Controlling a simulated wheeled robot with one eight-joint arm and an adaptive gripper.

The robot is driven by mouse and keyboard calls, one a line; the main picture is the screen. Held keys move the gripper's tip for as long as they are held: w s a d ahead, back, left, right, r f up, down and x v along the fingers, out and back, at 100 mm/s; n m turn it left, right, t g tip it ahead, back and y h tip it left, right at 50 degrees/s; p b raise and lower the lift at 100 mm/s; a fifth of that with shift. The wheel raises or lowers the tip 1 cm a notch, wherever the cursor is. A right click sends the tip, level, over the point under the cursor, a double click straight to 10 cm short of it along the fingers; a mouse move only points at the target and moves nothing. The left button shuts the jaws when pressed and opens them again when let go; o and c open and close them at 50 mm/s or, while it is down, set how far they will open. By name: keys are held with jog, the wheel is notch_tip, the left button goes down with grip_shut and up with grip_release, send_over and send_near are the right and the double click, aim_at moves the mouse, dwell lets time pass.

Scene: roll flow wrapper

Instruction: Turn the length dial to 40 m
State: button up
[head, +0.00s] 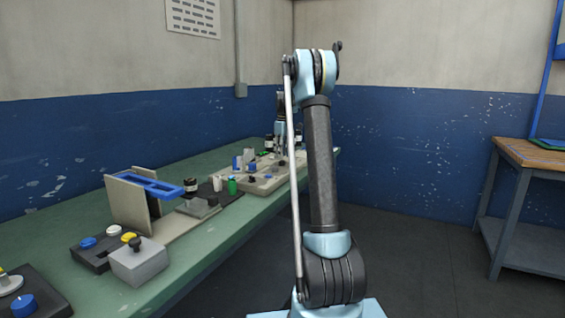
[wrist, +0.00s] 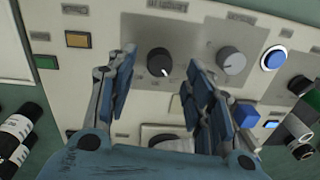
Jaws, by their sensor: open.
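In the wrist view a round black dial (wrist: 160,62) with a white pointer mark at its lower edge sits on a pale control panel (wrist: 100,75). A grey dial (wrist: 231,60) is to its right. The labels are too small to read, so I cannot tell which one is the length dial. My gripper (wrist: 160,64) is open and empty, with its fingers on either side of the black dial in the picture. Whether they touch it cannot be told. In the head view my gripper is small, far along the bench and partly hidden by my arm.
The panel also has a round blue button (wrist: 274,57), a square blue button (wrist: 245,114), an amber button (wrist: 77,39) and a black knob (wrist: 299,85). Dark bottles (wrist: 18,135) stand at the lower left. The green bench (head: 75,222) carries a blue-handled device (head: 150,183) nearer me.

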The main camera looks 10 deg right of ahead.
aim_at(282, 163)
jog(key=shift+f, duration=1.7)
jog(key=shift+c, duration=0.4)
jog(key=shift+s, duration=0.1)
jog(key=c, duration=1)
jog(key=shift+o, duration=0.2)
